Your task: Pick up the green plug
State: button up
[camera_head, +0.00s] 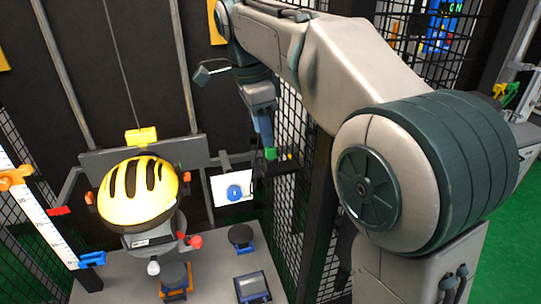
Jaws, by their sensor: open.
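A small green thing (271,154), which looks like the green plug, is at the dark shelf beside the mesh wall, right of the middle of the tower. My gripper (265,143) hangs from my arm directly above it, pointing down. The fingertips are small and dark here. The gripper is open. I cannot tell whether the fingers are around the green plug or just above it.
A yellow helmet (138,192) sits on a stand at the left. A white card with a blue disc (234,192) is left of the shelf (284,166). Black mesh (290,110) stands close to my arm. A ruler (38,220) stands at far left.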

aim_at(270, 148)
jog(key=f, duration=0.2)
jog(key=d+f, duration=0.1)
jog(key=f, duration=0.1)
jog(key=shift+w+d, duration=0.1)
jog(key=shift+d, duration=0.05)
jog(key=shift+f, duration=0.55)
jog(key=c, duration=0.8)
